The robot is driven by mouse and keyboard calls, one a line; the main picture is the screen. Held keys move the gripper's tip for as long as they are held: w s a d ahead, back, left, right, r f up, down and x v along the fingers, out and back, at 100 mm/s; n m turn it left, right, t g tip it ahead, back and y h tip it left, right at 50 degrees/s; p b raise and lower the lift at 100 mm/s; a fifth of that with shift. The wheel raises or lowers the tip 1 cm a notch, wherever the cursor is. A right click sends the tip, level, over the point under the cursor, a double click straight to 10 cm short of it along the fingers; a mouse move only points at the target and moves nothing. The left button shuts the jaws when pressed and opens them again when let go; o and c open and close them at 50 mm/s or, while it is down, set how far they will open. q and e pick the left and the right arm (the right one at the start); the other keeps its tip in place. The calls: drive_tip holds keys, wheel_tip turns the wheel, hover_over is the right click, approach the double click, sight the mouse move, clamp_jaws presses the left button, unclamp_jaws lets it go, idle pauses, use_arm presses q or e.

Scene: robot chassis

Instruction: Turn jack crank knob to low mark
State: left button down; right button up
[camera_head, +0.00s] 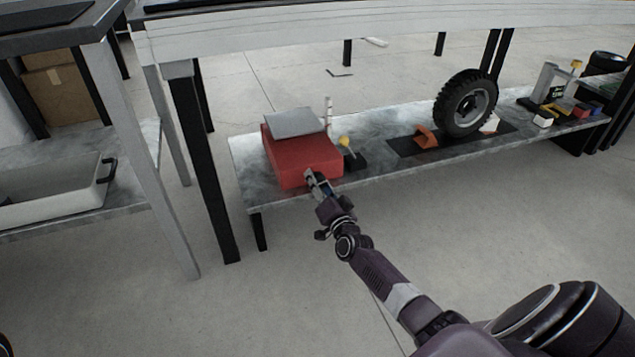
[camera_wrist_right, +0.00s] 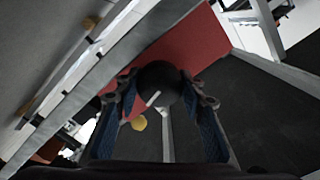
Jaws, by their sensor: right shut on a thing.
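A red box-shaped unit (camera_head: 283,158), likely the jack, sits on the left end of a low grey bench. My right gripper (camera_head: 312,178) is at its front lower edge. In the right wrist view, a dark round knob (camera_wrist_right: 165,80) with a white line on its face stands against the red body (camera_wrist_right: 203,42). The fingers of my right gripper (camera_wrist_right: 160,98) are on both sides of the knob and shut on it. In the head view the knob is hidden by the gripper. I cannot make out a low mark. My left gripper is not in view.
A grey plate (camera_head: 294,122) lies on the red unit. A yellow-topped part on a black base (camera_head: 354,160) stands close to its right. Farther right are an orange piece (camera_head: 427,137), a tyre (camera_head: 465,103) and several small parts. A table leg (camera_head: 199,150) stands left.

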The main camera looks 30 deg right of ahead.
drive_tip(key=shift+m, duration=0.6)
drive_tip(key=o, duration=1.2)
drive_tip(key=shift+c, duration=0.2)
drive_tip(key=shift+s+f, duration=0.1)
drive_tip(key=shift+s+a, duration=0.1)
drive_tip(key=shift+s, duration=0.25)
drive_tip(key=v, duration=0.7)
